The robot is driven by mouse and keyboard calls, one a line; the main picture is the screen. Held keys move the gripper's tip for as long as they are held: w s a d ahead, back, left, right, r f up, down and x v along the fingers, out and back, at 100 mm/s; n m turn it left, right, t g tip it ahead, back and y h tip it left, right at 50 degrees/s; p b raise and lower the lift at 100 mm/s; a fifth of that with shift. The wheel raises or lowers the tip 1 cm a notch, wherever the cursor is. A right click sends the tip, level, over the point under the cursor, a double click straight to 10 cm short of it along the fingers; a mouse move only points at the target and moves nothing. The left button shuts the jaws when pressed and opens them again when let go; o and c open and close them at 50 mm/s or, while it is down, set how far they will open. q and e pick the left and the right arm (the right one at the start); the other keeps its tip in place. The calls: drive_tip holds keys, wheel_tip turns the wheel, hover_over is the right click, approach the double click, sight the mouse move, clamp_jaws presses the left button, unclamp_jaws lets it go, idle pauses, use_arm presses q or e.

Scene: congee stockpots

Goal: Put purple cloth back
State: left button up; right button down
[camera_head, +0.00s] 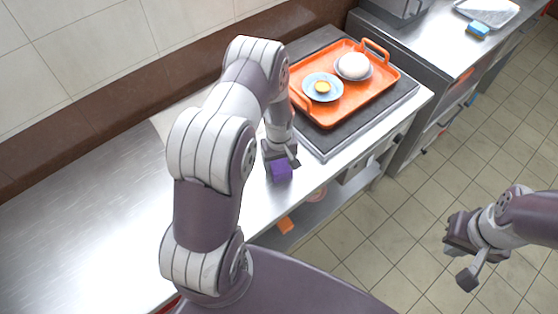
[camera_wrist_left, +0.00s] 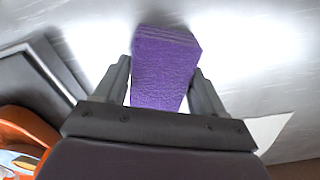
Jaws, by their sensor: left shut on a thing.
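The purple cloth (camera_head: 281,171) is a small folded block at the front part of the steel counter. In the left wrist view the purple cloth (camera_wrist_left: 165,68) sits between the two fingers, with its layered edge facing away. My left gripper (camera_head: 280,160) is shut on it; its fingers also show in the left wrist view (camera_wrist_left: 163,85). I cannot tell whether the cloth touches the counter. My right gripper (camera_head: 462,256) is over the floor at the right, with its fingers apart and nothing between them.
An orange tray (camera_head: 345,112) with a blue plate (camera_head: 323,87) and a bowl with a white round thing (camera_head: 353,67) stands on a dark slab behind the gripper. A blue sponge (camera_head: 478,28) lies on the far counter. The steel counter (camera_head: 70,240) at left is clear.

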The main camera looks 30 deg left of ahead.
sight(280, 163)
use_arm(q)
drive_tip(key=o, duration=1)
drive_tip(key=shift+r, duration=0.45)
wheel_tip(280, 163, up, 12)
drive_tip(key=b, duration=0.2)
drive_tip(key=s+d+r+m, duration=0.2)
drive_tip(key=s+m, duration=0.1)
drive_tip(key=s, duration=0.1)
drive_tip(key=s+d+r+m+t, duration=0.1)
drive_tip(key=s+d+r+m, duration=0.2)
drive_tip(key=s, duration=0.2)
drive_tip(key=s+d+r+m, duration=0.3)
drive_tip(key=s, duration=0.1)
drive_tip(key=shift+s+p, duration=0.2)
drive_tip(key=shift+p, duration=0.1)
